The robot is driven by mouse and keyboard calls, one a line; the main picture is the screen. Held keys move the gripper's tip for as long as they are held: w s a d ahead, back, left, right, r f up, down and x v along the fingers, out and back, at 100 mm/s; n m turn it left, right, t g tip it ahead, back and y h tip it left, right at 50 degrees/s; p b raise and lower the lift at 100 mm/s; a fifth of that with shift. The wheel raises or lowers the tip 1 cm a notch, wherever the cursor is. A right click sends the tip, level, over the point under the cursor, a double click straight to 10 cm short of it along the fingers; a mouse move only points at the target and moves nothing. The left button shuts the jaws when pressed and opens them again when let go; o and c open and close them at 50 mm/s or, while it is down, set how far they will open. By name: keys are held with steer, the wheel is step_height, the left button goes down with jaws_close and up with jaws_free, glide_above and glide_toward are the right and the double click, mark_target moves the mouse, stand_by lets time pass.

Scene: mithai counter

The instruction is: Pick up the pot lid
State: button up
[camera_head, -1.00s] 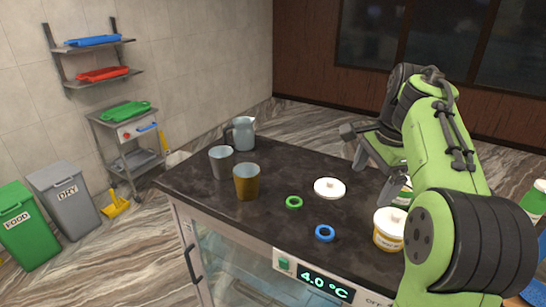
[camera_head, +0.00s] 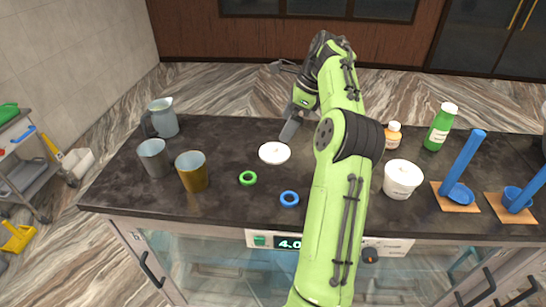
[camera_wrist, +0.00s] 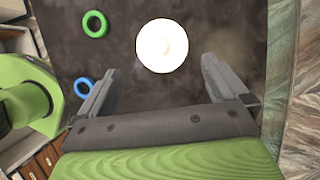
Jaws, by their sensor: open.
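A round white pot lid (camera_head: 274,153) lies flat on the dark counter (camera_head: 232,137), just left of my arm in the head view. In the wrist view the lid (camera_wrist: 162,46) is a bright disc, beyond and between my two fingertips. My gripper (camera_wrist: 155,82) is open and empty, with a finger on each side and the lid apart from both. In the head view my gripper (camera_head: 290,128) is partly hidden by my arm, above the counter near the lid's far right side.
A green ring (camera_head: 248,178) and a blue ring (camera_head: 289,199) lie near the lid. A pitcher (camera_head: 162,118), a grey cup (camera_head: 153,158) and a brown cup (camera_head: 191,171) stand left. A white tub (camera_head: 402,179), a small bottle (camera_head: 392,135) and a green bottle (camera_head: 440,127) stand right.

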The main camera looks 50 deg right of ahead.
mark_target(276, 146)
steer(key=b+x, duration=0.1)
steer(key=x, duration=0.7)
steer(key=shift+f, duration=0.35)
steer(key=shift+w+f, duration=0.1)
steer(key=shift+c, duration=1.4)
steer(key=c, duration=0.4)
